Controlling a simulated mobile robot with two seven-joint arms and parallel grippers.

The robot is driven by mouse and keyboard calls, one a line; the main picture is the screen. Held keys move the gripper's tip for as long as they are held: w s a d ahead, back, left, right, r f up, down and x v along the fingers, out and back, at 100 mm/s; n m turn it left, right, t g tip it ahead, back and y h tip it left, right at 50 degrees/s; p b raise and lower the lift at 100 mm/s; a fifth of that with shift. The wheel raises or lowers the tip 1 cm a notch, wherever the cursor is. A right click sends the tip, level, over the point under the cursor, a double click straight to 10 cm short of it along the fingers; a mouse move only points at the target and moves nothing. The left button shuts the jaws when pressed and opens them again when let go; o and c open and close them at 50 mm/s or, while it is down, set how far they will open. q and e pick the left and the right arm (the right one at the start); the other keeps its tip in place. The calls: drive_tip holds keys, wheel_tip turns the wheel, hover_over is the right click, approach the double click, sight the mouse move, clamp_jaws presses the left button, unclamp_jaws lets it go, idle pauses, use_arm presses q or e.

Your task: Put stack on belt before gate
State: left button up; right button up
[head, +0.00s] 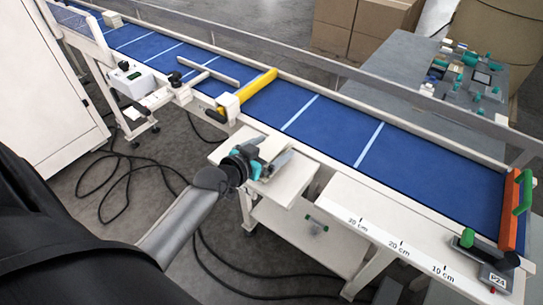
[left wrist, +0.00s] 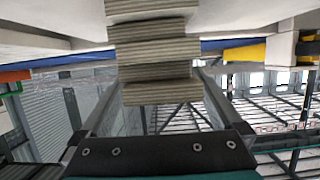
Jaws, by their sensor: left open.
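The blue belt (head: 335,130) runs diagonally across the head view, with pale cross lines. A yellow bar (head: 250,90), apparently the gate, lies across it. My left gripper (head: 273,150) is open over a small white shelf at the belt's near side. In the left wrist view, a stack of several grey-beige layered slabs (left wrist: 155,52) shows at the upper middle, between the two fingers of my left gripper (left wrist: 160,90). The layers are offset from each other. I cannot tell whether the fingers touch it. In the head view the stack is largely hidden by the gripper. My right gripper is not visible.
An orange stop (head: 511,208) with a green handle stands at the belt's right end. A ledge with a centimetre scale (head: 398,245) runs along its near side. A grey table (head: 405,60) with small parts and cardboard boxes (head: 365,25) stand behind. Cables lie on the floor.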

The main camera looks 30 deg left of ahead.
use_arm(q)
drive_tip(key=shift+c, duration=0.4)
drive_tip(key=c, duration=1.3)
clamp_jaws()
drive_tip(key=shift+r, duration=0.15)
